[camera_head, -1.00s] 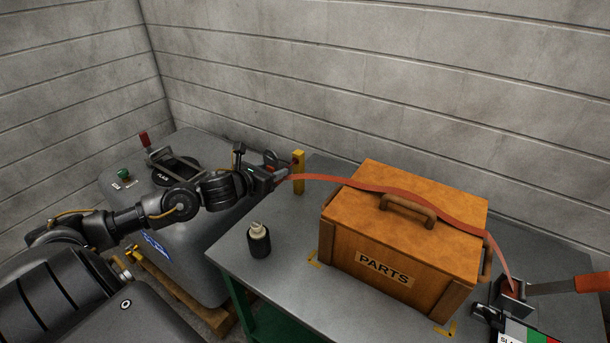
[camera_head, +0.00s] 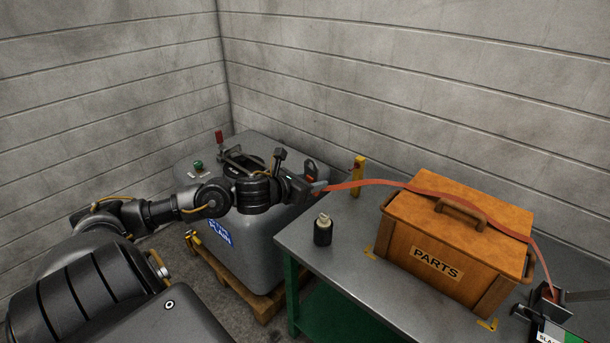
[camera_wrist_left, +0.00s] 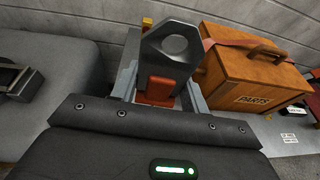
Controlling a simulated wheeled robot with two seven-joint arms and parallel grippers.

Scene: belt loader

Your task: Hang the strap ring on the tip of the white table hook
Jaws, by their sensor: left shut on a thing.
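My left gripper (camera_head: 320,187) is shut at the free end of the orange-red strap (camera_head: 370,183), just beyond the left edge of the table. The strap rises slightly from the gripper, crosses the lid of the wooden parts box and drops at the right to a metal buckle (camera_head: 549,299). I cannot identify the white hook in either view. My right gripper is not in view.
The wooden parts box (camera_head: 437,262) stands on the grey table (camera_head: 345,262). A yellow post (camera_head: 358,175) and a small dark bottle (camera_head: 323,230) stand left of it. A large grey tank (camera_head: 255,243) on a pallet is beyond the table's left edge.

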